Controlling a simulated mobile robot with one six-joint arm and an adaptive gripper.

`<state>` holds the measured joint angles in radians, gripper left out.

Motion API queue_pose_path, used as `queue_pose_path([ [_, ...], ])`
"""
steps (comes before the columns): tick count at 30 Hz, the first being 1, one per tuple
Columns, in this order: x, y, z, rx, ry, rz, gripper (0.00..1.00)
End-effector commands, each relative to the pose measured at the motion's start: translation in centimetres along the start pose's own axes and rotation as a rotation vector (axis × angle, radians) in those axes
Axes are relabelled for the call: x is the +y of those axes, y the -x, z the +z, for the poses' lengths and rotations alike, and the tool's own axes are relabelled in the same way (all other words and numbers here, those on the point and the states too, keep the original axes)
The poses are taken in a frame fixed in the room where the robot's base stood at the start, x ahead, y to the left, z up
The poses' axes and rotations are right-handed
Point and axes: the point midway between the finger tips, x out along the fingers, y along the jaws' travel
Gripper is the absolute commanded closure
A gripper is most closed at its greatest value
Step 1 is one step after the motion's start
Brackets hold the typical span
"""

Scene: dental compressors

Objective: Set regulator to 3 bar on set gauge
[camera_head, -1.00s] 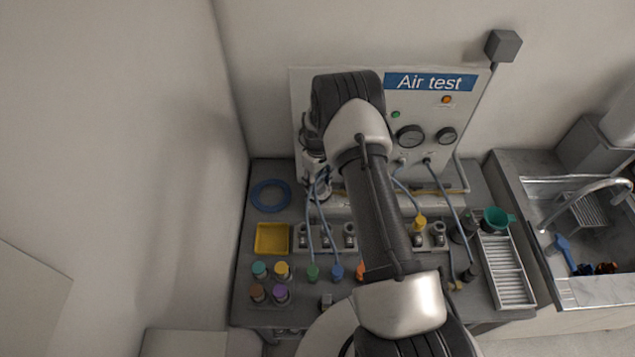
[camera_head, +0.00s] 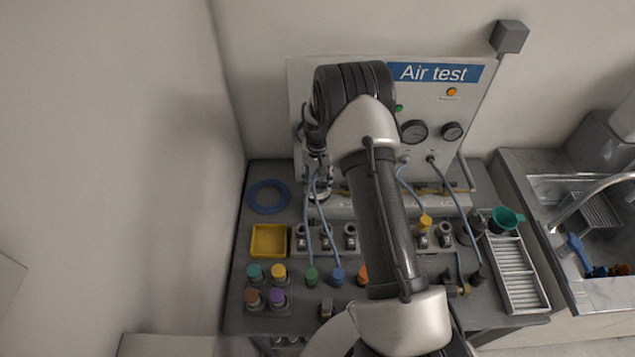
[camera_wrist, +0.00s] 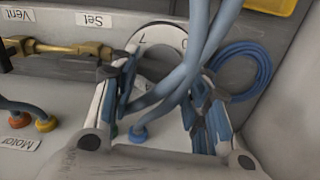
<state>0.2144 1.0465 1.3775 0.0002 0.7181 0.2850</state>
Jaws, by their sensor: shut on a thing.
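My gripper (camera_head: 318,185) is at the lower left of the Air test panel (camera_head: 437,107). In the wrist view my gripper (camera_wrist: 162,82) has its fingers on either side of a round grey knob (camera_wrist: 153,64), shut on it. A white dial ring with numerals (camera_wrist: 160,34) surrounds the knob. Blue hoses cross in front and hide part of the knob and dial. A "Set" label (camera_wrist: 94,20) is beside it. Two dark round gauges, one on the left (camera_head: 413,131) and one on the right (camera_head: 452,131), are on the panel. Their needles are too small to read.
Blue hoses hang from the panel to the bench. A blue hose coil (camera_head: 268,181) and a yellow tray (camera_head: 254,240) are at the bench's left. Several coloured caps stand in front. A slatted rack (camera_head: 517,275) and a sink are at the right.

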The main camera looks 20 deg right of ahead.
Motion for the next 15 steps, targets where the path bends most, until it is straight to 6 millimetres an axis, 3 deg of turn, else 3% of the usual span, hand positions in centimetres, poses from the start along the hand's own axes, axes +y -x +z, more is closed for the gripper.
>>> queue_pose_path([
  [15,0.23,-0.03,-0.06,0.003,-0.492,-0.001,0.81],
])
